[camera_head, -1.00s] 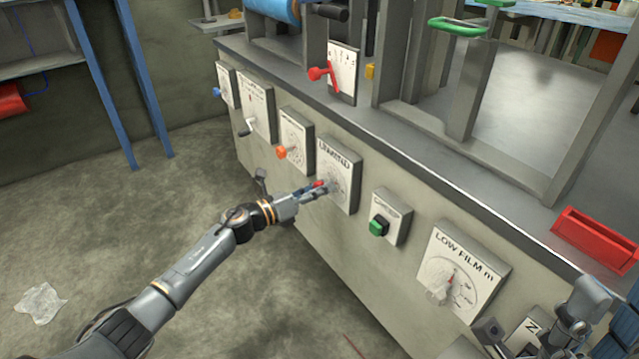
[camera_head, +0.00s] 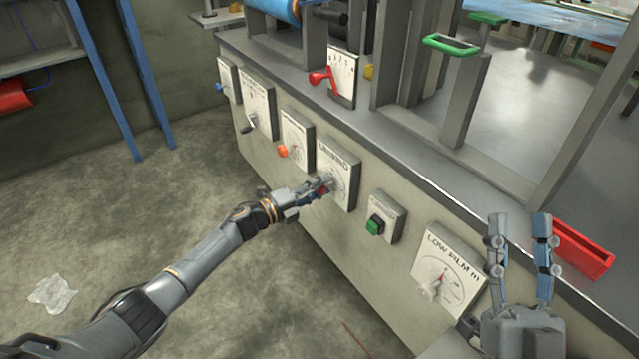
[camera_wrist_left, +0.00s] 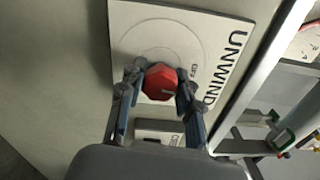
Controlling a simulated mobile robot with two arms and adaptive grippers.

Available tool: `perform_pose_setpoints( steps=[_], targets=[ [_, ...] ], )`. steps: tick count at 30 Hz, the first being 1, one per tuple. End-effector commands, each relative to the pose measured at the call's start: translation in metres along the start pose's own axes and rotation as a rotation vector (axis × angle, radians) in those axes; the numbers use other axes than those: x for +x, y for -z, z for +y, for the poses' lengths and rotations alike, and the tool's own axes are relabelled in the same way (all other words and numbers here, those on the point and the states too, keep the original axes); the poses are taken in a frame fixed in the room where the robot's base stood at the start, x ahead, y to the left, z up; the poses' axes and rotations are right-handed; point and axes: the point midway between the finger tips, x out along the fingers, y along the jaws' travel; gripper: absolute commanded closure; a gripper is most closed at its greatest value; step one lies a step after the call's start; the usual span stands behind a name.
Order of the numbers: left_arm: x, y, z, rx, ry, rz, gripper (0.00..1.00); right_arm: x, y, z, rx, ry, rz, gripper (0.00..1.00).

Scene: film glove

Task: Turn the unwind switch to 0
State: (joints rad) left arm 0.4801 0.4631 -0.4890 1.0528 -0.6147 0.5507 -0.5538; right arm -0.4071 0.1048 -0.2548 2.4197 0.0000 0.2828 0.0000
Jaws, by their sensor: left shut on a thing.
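The unwind switch is a red knob (camera_wrist_left: 160,82) on a white plate (camera_wrist_left: 150,32) marked UNWIND, seen in the left wrist view. The same unwind plate (camera_head: 342,163) is on the machine's front panel in the head view. My left gripper (camera_head: 328,184) is at this plate and mostly covers the knob there. In the left wrist view my left gripper (camera_wrist_left: 158,92) has one finger on each side of the red knob and is shut on it. The dial's numbers are too small to read. My right gripper (camera_head: 520,225) is raised with fingers apart and empty, at lower right.
A green push button (camera_head: 375,225) and the LOW FILM dial (camera_head: 446,272) are right of the unwind plate. An orange knob (camera_head: 282,151) is left of it. A red tray (camera_head: 582,250) lies on the machine's edge. The floor at left is clear except crumpled film (camera_head: 52,293).

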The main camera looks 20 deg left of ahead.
Motion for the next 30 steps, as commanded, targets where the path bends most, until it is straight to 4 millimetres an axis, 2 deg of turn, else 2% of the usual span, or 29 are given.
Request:
perform_pose_setpoints(
  steps=[6, 11, 27, 28, 30],
  targets=[
    [0.0, -0.003, -0.002, -0.11, 0.001, -0.005, 0.98, -0.001, -0.026, 0.003, -0.007, -0.006, -0.155, 0.6],
    [0.0, -0.003, -0.001, -0.154, 0.001, -0.006, 0.98, -0.003, -0.037, 0.005, -0.009, -0.009, -0.215, 0.6],
    [0.0, -0.003, -0.001, -0.178, 0.001, -0.006, 0.98, -0.005, -0.043, 0.005, -0.01, -0.01, -0.246, 0.6],
    [0.0, -0.003, -0.001, -0.178, 0.001, -0.006, 0.62, -0.005, -0.043, 0.005, -0.01, -0.01, -0.246, 0.6],
    [0.0, -0.003, -0.001, -0.178, 0.001, -0.006, 0.48, -0.005, -0.043, 0.005, -0.01, -0.01, -0.246, 0.6]
  ],
)
